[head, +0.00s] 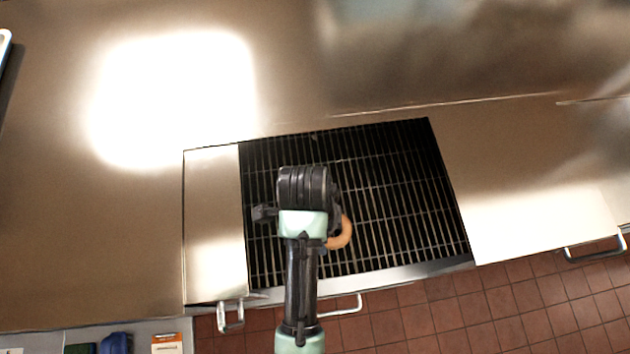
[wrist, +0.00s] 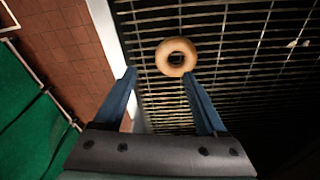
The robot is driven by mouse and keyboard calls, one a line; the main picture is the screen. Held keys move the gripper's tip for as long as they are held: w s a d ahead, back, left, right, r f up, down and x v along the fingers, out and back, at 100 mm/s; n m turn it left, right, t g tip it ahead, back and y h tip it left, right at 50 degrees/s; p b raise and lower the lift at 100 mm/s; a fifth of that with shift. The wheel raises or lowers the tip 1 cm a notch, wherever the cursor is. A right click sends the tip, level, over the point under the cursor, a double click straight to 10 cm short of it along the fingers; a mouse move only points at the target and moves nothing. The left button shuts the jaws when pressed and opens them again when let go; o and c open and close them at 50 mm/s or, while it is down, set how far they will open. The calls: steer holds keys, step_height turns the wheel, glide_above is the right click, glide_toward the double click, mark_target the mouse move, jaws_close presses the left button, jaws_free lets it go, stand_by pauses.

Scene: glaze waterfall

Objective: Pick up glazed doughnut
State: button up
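The doughnut (wrist: 176,57) is a tan-brown ring lying on the dark wire rack (wrist: 230,90). In the head view the doughnut (head: 343,236) shows only as a curved piece, the rest hidden behind my arm and gripper. My gripper (wrist: 158,72) is open, its two blue fingers apart with nothing between them. In the wrist view the doughnut is beyond the fingertips, a little right of the middle of the gap. In the head view my gripper hangs over the rack (head: 400,200), its fingertips hidden.
Steel counter (head: 90,220) surrounds the rack, with a bright glare at upper left. A metal panel (head: 213,225) adjoins the rack's left side. Handles (head: 340,306) stand out at the front edge, above a red tile floor (head: 430,320).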

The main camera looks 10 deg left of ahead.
mark_target(333, 242)
steer(key=d+f, duration=0.1)
steer(key=f, duration=0.3)
steer(key=d+f+p, duration=0.1)
steer(key=f, duration=0.7)
steer(key=shift+w+d+p, duration=0.35)
steer(key=shift+d, duration=0.05)
jaws_close()
